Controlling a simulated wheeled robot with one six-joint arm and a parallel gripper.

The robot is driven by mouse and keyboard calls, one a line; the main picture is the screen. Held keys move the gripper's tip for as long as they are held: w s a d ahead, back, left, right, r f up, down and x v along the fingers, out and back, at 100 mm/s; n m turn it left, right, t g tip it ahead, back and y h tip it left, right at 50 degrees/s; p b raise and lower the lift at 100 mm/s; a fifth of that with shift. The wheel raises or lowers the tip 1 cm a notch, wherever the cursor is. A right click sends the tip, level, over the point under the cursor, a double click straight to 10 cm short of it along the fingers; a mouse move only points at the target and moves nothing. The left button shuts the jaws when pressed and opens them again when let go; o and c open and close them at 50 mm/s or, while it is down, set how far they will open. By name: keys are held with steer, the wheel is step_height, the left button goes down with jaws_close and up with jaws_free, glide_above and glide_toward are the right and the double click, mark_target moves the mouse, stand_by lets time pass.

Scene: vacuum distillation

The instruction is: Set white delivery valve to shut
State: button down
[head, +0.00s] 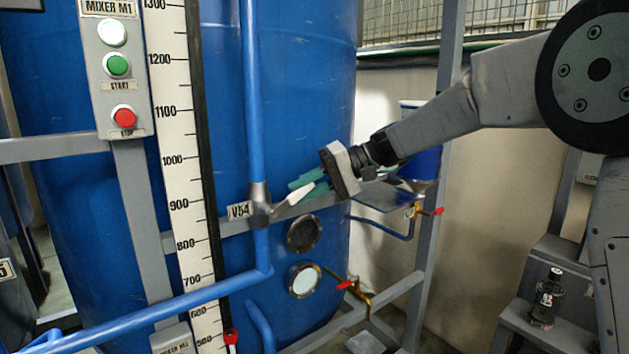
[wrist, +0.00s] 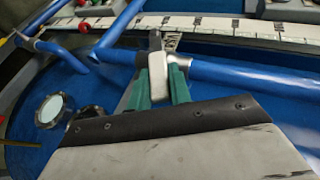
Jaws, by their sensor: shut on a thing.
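The white delivery valve sits on the vertical blue pipe (head: 254,110) beside the V54 label (head: 239,210). Its grey body (head: 260,203) is in the middle of the head view. Its white handle (head: 288,214) points out to the right, across the pipe's line. In the wrist view the white handle (wrist: 158,68) lies between the green fingers. My gripper (head: 302,189) comes in from the right. Its fingers are shut on the handle, one on each side, as the wrist view shows (wrist: 158,88). Part of the handle is hidden by the fingers in the head view.
A large blue tank (head: 300,110) stands close behind the valve. A level scale (head: 176,130) and the mixer control box (head: 117,70) are to the left. Red-handled valves (head: 357,290) sit lower right. A grey frame post (head: 432,215) stands beneath my arm.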

steer(key=shift+w+d+f+m+g+y, duration=0.15)
steer(key=shift+f+m+g+y, duration=0.15)
steer(key=shift+f+y, duration=0.45)
steer(key=shift+w+d+f+m+g+y, duration=0.15)
steer(key=shift+f+m+g+y, duration=0.15)
steer(key=shift+f+y, duration=0.45)
steer(key=shift+s+r, duration=0.1)
steer(key=c, duration=1.3)
jaws_free()
steer(key=shift+d, duration=0.1)
steer(key=v, duration=0.7)
steer(key=shift+d, duration=0.35)
